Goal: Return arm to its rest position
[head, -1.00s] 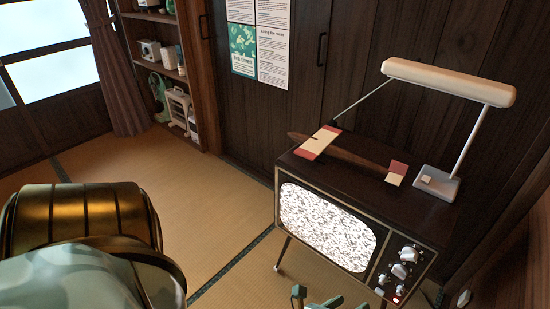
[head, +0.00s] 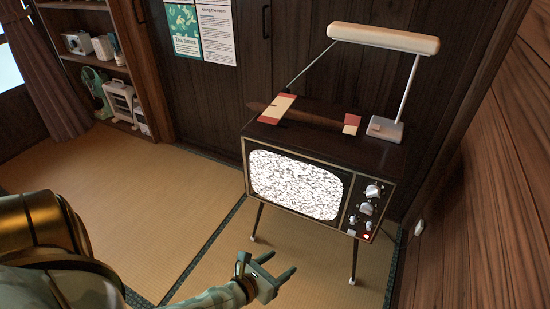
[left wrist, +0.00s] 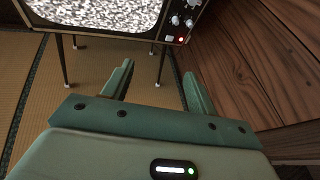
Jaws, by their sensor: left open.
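My left gripper (head: 279,272) is low in the head view, in front of the television (head: 297,187) and apart from it. Its two green fingers are spread with nothing between them. The left wrist view shows the same open fingers (left wrist: 157,82) pointing toward the television's legs and the floor. My left arm comes in from the lower left of the head view. My right gripper does not show.
A white desk lamp (head: 384,38) and a red-and-cream item (head: 277,108) are on the television's top. A shelf (head: 112,70) stands at the back left. A wooden wall (left wrist: 245,60) rises at the right. The tatami floor (head: 130,190) at left is clear.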

